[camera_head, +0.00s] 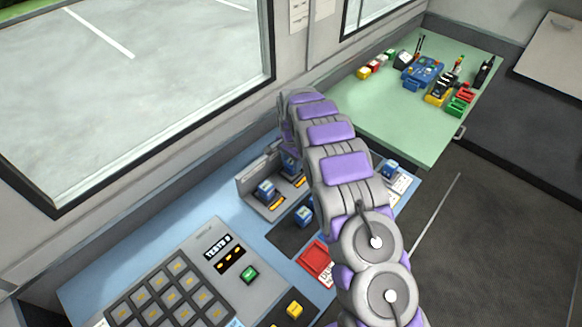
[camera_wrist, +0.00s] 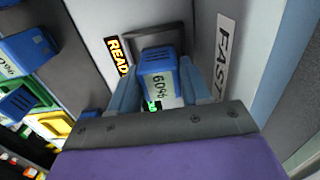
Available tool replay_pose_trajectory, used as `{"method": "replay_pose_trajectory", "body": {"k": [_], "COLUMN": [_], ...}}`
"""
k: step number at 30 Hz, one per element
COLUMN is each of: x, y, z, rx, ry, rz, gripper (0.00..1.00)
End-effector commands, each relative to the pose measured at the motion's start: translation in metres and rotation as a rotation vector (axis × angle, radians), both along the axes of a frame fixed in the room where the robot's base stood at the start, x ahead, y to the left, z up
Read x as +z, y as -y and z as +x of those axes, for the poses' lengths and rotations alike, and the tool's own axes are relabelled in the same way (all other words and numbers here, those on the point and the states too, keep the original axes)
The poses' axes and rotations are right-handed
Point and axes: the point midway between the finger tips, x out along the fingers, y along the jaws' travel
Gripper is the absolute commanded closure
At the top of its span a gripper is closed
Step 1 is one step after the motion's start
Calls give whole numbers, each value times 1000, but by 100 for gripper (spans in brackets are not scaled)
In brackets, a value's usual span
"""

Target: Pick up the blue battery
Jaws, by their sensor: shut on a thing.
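The held battery is in front of a grey panel with a READY sign (camera_wrist: 117,54) and a FAST label (camera_wrist: 222,55). I cannot tell whether it touches a slot there. Other blue batteries show in the head view, one in the grey rack (camera_head: 266,189) and one on the dark strip (camera_head: 303,215).
A blue desk (camera_head: 130,270) carries a keypad (camera_head: 170,292), a green button (camera_head: 249,274) and a red block (camera_head: 315,259). Another blue battery (camera_head: 390,168) lies right of my arm. A green table (camera_head: 385,128) with several small devices stands behind. The window wall is close on the left.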

Motion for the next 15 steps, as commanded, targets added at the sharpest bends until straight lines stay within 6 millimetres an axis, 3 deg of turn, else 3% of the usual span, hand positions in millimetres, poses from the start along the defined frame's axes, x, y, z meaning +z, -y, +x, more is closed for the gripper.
{"method": "replay_pose_trajectory", "body": {"k": [4,11,15], "x": [0,3,16], "y": [-1,-2,-1], "z": [0,0,1], "rx": [0,0,0], "ry": [1,2,4], "rz": [-1,-1,0], "gripper": [94,95,95]}}
